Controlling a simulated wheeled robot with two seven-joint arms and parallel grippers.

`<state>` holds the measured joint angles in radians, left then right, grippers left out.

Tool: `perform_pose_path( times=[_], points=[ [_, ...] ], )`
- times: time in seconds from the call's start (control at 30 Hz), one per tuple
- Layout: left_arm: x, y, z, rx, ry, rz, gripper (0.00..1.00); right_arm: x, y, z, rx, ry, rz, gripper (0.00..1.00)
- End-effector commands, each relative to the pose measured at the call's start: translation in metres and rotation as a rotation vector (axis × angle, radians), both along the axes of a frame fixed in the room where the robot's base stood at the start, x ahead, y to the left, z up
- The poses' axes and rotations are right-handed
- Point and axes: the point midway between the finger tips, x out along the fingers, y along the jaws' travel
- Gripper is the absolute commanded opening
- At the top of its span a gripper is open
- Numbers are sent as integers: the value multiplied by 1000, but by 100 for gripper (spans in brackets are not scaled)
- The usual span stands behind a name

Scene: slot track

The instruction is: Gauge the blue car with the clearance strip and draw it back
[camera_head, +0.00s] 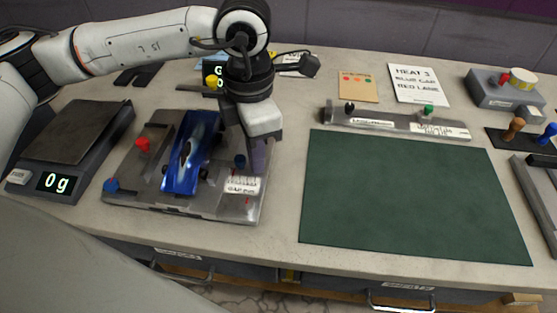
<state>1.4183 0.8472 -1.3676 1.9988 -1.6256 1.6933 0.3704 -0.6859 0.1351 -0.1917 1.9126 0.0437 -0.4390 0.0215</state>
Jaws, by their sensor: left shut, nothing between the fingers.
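The blue car (190,152) sits on a grey metal fixture plate (140,187), its long side running away from me. My left gripper (257,165) points down just right of the car, over the right part of the fixture, and its fingers are shut. I cannot make out a clearance strip for certain; a white label with marks (242,184) lies near the front right of the fixture, by the fingertips. Whether the fingers touch the fixture is unclear. My right gripper is not in view.
A scale (78,140) reading 0 g stands left of the fixture. A green mat (400,195) lies clear to the right. Behind it are a grey rail (455,131) with knobs and a paper card (418,84). A grey box (500,95) stands at the back right.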

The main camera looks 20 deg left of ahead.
Motion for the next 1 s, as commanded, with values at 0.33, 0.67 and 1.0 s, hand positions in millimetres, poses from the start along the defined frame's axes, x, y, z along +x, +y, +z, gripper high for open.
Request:
perform_pose_path(
  times=[0.33,0.67,1.0],
  points=[
    [1,-2,15,-1,-1,0,0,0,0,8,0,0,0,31],
    [1,-2,41,0,-1,1,0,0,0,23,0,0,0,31],
    [1,-2,69,-1,-1,1,0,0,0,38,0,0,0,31]
  ],
)
